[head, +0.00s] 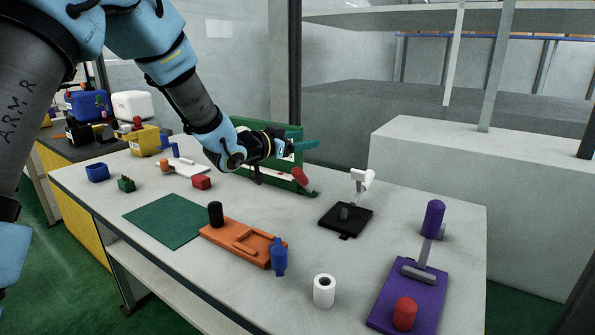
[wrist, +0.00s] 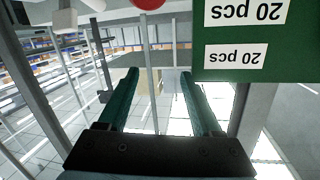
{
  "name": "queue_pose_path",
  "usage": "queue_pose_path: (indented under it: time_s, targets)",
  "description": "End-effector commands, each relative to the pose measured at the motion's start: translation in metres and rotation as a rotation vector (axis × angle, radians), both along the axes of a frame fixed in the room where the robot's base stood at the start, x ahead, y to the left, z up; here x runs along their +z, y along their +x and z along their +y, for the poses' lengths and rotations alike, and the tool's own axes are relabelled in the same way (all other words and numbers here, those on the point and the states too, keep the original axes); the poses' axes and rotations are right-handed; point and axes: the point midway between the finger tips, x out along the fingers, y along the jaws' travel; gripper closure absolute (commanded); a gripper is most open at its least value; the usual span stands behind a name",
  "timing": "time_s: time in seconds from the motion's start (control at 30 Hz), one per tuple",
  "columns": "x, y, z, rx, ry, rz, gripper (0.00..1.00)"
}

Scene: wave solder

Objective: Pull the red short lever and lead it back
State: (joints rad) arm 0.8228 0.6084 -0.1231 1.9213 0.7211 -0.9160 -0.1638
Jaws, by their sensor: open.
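A short red handle (head: 300,177) shows at the lower right of an upright green panel (head: 250,125) at the back of the table; it looks like the red short lever. My gripper (head: 304,146) is in front of the panel, above the red handle and apart from it. In the wrist view my gripper (wrist: 158,75) is open, with nothing between its green fingers. A round red end (wrist: 149,3) is cut off at the top edge there. The green panel with "20 pcs" labels (wrist: 240,68) is at the upper right. My arm hides part of the panel.
A black base with a white lever (head: 362,180) stands right of the panel. A purple lever base (head: 385,297), a white roll (head: 324,291), an orange board (head: 222,236) and a green mat (head: 165,222) lie nearer. The table (head: 300,210) is bare between them.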

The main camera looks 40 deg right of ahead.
Motion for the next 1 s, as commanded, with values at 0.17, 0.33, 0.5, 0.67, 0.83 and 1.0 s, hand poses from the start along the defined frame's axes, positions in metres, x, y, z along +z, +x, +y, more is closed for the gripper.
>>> queue_pose_path:
  time_s: [0.17,0.33,0.5,0.67,0.83,1.0]
  targets:
    - [-0.006,0.003,0.01,0.012,0.031,0.003,0.34]
    - [-0.016,0.006,0.027,0.029,0.077,0.006,0.34]
    - [-0.031,0.006,0.061,0.048,0.164,0.016,0.34]
    - [-0.044,-0.003,0.094,0.048,0.242,0.022,0.34]
    - [-0.053,-0.009,0.103,0.04,0.27,0.021,0.34]
    - [-0.061,-0.008,0.085,0.038,0.271,0.02,0.34]
